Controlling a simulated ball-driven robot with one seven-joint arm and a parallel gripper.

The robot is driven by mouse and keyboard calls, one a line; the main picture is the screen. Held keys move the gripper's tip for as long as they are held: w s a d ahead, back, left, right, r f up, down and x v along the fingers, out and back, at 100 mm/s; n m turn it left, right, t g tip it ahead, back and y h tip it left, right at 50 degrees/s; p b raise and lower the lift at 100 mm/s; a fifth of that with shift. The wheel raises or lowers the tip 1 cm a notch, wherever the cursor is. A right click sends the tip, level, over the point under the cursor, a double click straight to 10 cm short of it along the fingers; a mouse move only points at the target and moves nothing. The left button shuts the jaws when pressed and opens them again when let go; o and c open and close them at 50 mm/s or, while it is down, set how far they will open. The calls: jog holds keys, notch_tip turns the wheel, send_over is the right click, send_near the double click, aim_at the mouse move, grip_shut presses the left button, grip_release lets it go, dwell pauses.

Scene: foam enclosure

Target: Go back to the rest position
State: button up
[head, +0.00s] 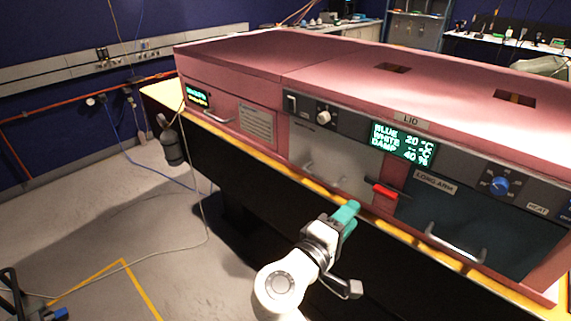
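My gripper (348,217) has teal fingers and is in front of the pink foam enclosure (235,60), below the front panel and close to its yellow edge. My white arm reaches up to it from the bottom of the head view. The two fingers appear close together, and I cannot tell whether there is a gap between them. I see nothing held in them. A red handle (383,190) is on the enclosure's front, up and to the right of the fingertips.
The enclosure's front has a green-text display (403,142), a blue knob (498,185), a white knob (323,116) and a lower right door handle (456,243). It stands on a dark bench with a yellow edge (262,157). Open floor (85,235) lies left.

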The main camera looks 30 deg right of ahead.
jog(key=s+d+f+m+g+y, duration=0.35)
jog(key=s+f+y, duration=0.35)
jog(key=s+f, duration=0.6)
jog(key=s+a+f+m+g+y, duration=0.1)
jog(key=s+a+f+y, duration=0.6)
jog(key=s, duration=0.5)
notch_tip(320, 180, down, 3)
jog(key=y, duration=0.2)
jog(key=shift+a+g+y, duration=0.35)
jog(key=shift+y, duration=0.05)
jog(key=shift+r, duration=0.1)
